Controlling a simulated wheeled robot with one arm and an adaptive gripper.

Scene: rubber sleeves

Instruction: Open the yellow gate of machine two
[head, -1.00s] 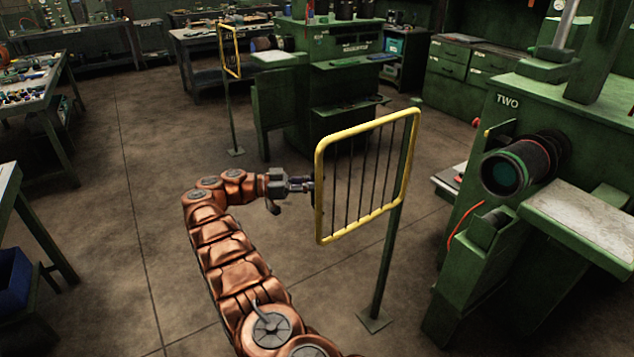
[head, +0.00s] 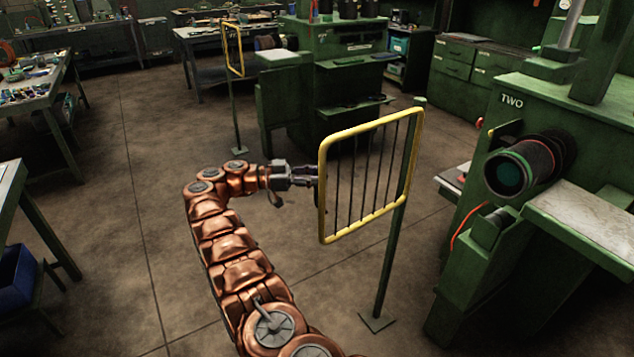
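The yellow gate (head: 372,229) is a yellow tube frame with dark bars, hinged on a green post (head: 393,255) that stands on the floor. It is in front of machine two (head: 560,115), a green machine marked TWO, and stands apart from it. My gripper (head: 312,177) is at the gate's left upright, about mid-height. Its fingertips reach the yellow tube and are partly hidden by it. I cannot tell whether the fingers are closed on the tube or only beside it.
A second yellow gate (head: 234,50) stands by another green machine (head: 335,70) at the back. A dark cylinder with a teal end (head: 511,172) sticks out from machine two. A workbench (head: 30,85) stands at the left. The floor (head: 130,190) left of my arm is clear.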

